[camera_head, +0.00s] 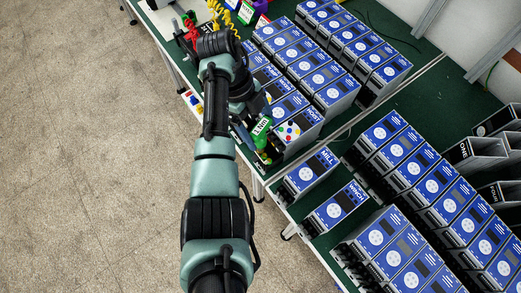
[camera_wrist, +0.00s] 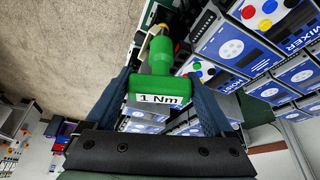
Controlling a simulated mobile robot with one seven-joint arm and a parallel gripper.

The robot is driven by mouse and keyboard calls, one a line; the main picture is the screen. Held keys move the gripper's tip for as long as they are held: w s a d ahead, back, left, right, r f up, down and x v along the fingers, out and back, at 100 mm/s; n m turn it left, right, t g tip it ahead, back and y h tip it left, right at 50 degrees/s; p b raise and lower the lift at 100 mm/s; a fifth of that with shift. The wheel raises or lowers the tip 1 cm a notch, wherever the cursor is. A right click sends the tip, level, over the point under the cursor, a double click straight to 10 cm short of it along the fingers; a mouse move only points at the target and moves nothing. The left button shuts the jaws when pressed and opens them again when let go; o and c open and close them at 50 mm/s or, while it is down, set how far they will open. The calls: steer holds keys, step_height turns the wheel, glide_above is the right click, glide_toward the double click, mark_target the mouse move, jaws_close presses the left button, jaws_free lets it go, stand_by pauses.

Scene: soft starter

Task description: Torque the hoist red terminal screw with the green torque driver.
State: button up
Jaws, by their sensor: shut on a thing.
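My gripper (camera_wrist: 160,101) is shut on the green torque driver (camera_wrist: 161,56), whose handle carries a white "1 Nm" label and lies between the two blue-grey fingers. In the head view the driver (camera_head: 262,127) shows beside the front of a blue-faced soft starter. That soft starter (camera_head: 291,131) has coloured dots on its face and a label that looks like HOIST; it also shows in the wrist view (camera_wrist: 206,68). The driver's tip points away from the wrist camera, towards the starter's front edge. I cannot make out the red terminal screw or whether the tip touches anything.
Rows of similar soft starters stand behind and right, including MILL (camera_head: 311,171) and WINCH (camera_head: 340,206). The green bench (camera_head: 420,90) ends beside the driver. Coiled yellow cables (camera_head: 220,12) lie at the far end. Open floor (camera_head: 80,150) is left.

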steer(key=shift+m+b, duration=0.5)
steer(key=shift+m, duration=0.2)
steer(key=shift+g, duration=0.3)
steer(key=shift+w+f+m+y+b, duration=0.1)
steer(key=shift+m+y+b, duration=0.4)
steer(key=shift+m+b, duration=0.4)
steer(key=shift+m+g, duration=0.4)
steer(key=shift+m, duration=0.2)
steer(key=shift+m+y, duration=0.4)
steer(key=shift+m, duration=0.4)
steer(key=shift+r, duration=0.2)
